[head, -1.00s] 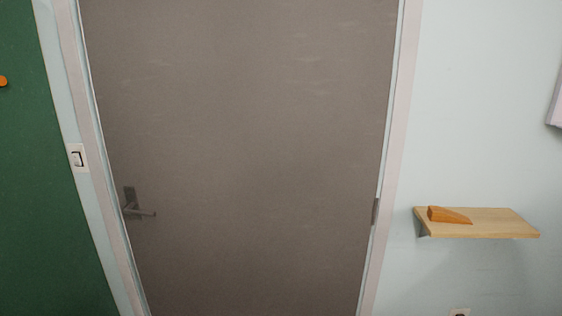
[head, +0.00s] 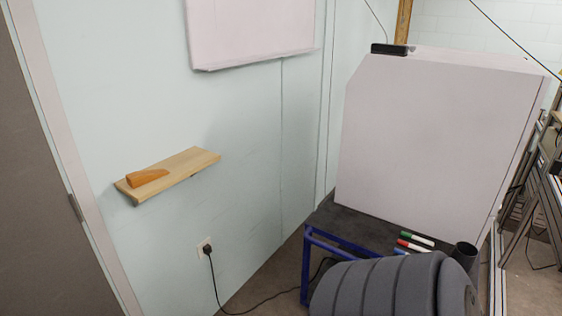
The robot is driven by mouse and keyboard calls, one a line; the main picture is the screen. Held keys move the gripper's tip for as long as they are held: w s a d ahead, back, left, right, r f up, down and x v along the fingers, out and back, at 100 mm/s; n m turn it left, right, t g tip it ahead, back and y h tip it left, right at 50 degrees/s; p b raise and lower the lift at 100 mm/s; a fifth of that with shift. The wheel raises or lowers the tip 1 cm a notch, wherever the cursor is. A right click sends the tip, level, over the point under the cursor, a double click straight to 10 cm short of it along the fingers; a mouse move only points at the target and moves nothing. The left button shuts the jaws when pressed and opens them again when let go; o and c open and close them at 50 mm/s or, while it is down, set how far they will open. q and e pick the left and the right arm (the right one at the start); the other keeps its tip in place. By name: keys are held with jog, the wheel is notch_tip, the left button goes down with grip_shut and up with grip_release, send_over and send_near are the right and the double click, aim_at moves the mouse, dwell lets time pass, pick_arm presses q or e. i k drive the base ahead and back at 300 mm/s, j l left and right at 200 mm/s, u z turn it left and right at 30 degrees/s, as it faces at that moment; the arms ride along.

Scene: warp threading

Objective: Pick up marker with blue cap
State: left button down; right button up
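Several markers lie on a dark table (head: 335,222) in front of a large white box-shaped unit. One marker with a green cap (head: 417,237) and one with a red cap (head: 412,246) show clearly. A marker with a blue cap (head: 400,251) shows just below them, partly hidden behind a dark grey ribbed object.
A black cup (head: 464,254) is right of the markers. The white unit (head: 435,140) rises behind. A wall shelf (head: 180,170) holds an orange wedge (head: 147,178). A cable runs from a wall socket along the floor.

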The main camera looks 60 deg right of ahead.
aim_at(396, 251)
jog(key=z, duration=1.35)
jog(key=l+z, duration=0.3)
jog(key=z, duration=0.15)
jog(key=l+z, duration=0.25)
jog(key=z, duration=0.2)
jog(key=i+l+z, duration=0.15)
jog(key=z, duration=0.25)
jog(key=l, duration=0.1)
